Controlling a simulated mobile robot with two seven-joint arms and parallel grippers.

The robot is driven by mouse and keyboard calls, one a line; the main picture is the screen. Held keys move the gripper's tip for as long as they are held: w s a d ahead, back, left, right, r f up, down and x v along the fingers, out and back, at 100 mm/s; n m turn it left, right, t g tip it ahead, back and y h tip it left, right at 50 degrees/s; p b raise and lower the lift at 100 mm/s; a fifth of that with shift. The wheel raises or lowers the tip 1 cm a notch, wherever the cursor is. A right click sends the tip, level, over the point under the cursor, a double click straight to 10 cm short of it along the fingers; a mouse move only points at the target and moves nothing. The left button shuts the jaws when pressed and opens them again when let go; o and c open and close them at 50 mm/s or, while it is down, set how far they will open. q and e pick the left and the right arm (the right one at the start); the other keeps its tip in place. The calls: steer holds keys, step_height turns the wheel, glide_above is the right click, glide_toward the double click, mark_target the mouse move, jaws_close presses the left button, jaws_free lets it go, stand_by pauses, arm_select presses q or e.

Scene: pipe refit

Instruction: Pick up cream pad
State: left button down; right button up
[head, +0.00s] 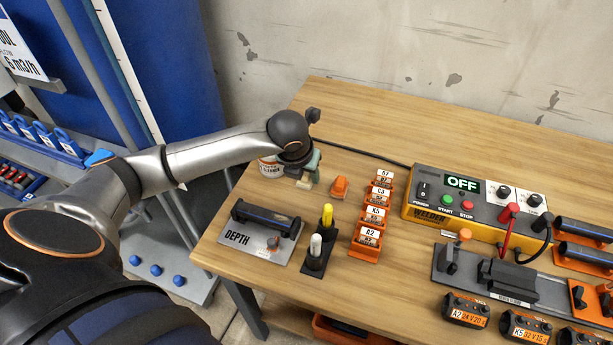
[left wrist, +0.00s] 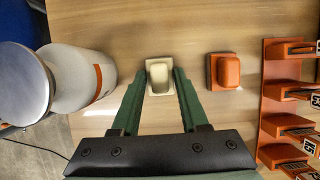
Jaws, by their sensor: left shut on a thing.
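The cream pad (left wrist: 159,75) is a small cream block between the two green fingers of my left gripper (left wrist: 160,82) in the left wrist view. The fingers are shut on it, one at each side. In the head view my left gripper (head: 308,174) is low over the back left part of the wooden table, and a bit of the cream pad (head: 304,183) shows at its tips. I cannot tell whether the pad still touches the table. My right gripper is not in view.
A white cleaner container (left wrist: 75,78) stands close left of the gripper. An orange pad (head: 340,187) and an orange rack of labelled cards (head: 371,215) are to the right. The depth stand (head: 262,232) and a marker holder (head: 317,258) are in front.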

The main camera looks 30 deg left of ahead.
mark_target(307, 175)
arm_select(q)
steer(key=shift+r, duration=0.1)
steer(key=shift+r, duration=0.25)
steer(key=r, duration=0.3)
steer(key=shift+s+d+r, duration=0.1)
steer(key=shift+d+r, duration=0.1)
steer(key=shift+d, duration=0.15)
steer(key=s+d+r+p, duration=0.1)
steer(key=s+d+r, duration=0.6)
steer(key=d+r, duration=0.2)
steer(key=shift+d, duration=1.15)
